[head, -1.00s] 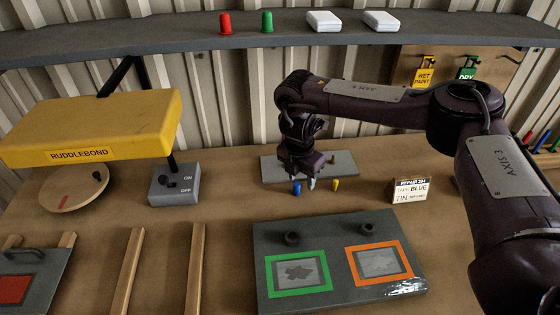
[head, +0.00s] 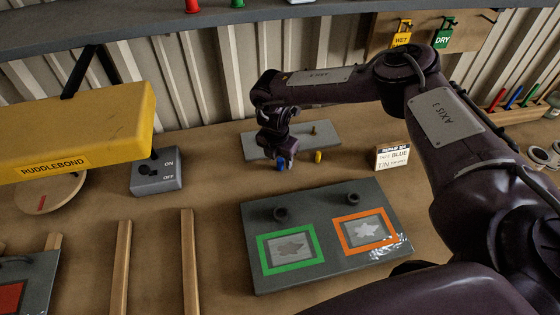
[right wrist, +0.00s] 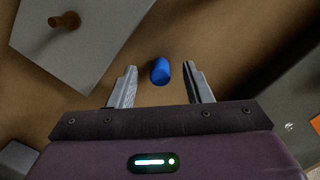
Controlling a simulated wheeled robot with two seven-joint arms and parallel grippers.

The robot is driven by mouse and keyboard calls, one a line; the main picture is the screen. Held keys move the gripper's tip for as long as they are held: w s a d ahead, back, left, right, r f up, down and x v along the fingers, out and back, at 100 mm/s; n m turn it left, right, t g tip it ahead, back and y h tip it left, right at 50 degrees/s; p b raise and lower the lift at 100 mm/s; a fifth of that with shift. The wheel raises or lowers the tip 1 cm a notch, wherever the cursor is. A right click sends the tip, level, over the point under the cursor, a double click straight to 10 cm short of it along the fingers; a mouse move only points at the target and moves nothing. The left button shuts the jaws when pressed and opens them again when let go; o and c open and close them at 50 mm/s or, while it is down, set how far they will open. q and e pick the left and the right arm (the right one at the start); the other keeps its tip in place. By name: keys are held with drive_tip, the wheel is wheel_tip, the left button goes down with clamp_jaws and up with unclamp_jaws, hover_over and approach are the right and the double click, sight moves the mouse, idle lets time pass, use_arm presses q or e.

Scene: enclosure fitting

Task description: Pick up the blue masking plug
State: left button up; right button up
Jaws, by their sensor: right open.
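The blue masking plug (head: 281,166) stands on the bench just in front of the grey plate, partly hidden by my right gripper in the head view. In the right wrist view the blue plug (right wrist: 161,71) is between the two fingers, slightly beyond their tips, with a gap on each side. My right gripper (right wrist: 158,82) is open and empty; in the head view my right gripper (head: 284,163) is right above the plug. My left gripper is not in view.
A yellow plug (head: 318,156) stands to the right of the blue one. A grey plate (head: 262,147) with a brown peg lies behind. A dark panel (head: 330,218) with green and orange frames lies in front. A card (head: 392,157) and a switch box (head: 157,177) stand at either side.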

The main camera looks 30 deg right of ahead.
clamp_jaws()
idle(0.4)
